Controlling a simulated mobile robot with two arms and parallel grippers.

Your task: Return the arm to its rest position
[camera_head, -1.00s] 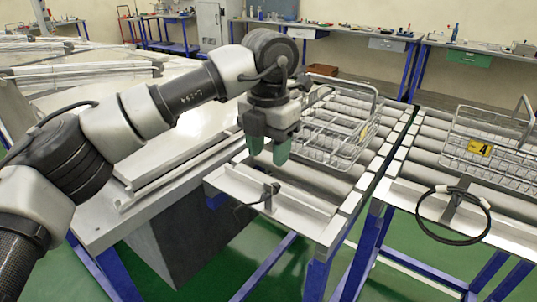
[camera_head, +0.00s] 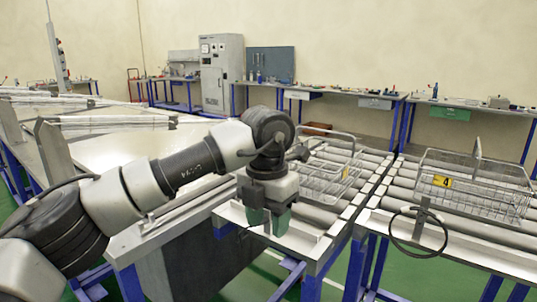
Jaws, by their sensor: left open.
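My left arm comes in from the left. Its left gripper (camera_head: 268,222) hangs with green fingertips pointing down over the front end of the nearer roller conveyor (camera_head: 312,238). The fingers are a little apart and nothing shows between them. A wire basket (camera_head: 328,172) stands on the rollers behind and to the right of the gripper, apart from it. My right gripper is not in view.
A second wire basket (camera_head: 478,190) with a yellow tag (camera_head: 442,181) stands on the right conveyor. A black cable loop (camera_head: 418,232) hangs at that conveyor's front. A large pale table (camera_head: 120,146) lies left. Benches and a grey cabinet (camera_head: 221,75) line the back wall.

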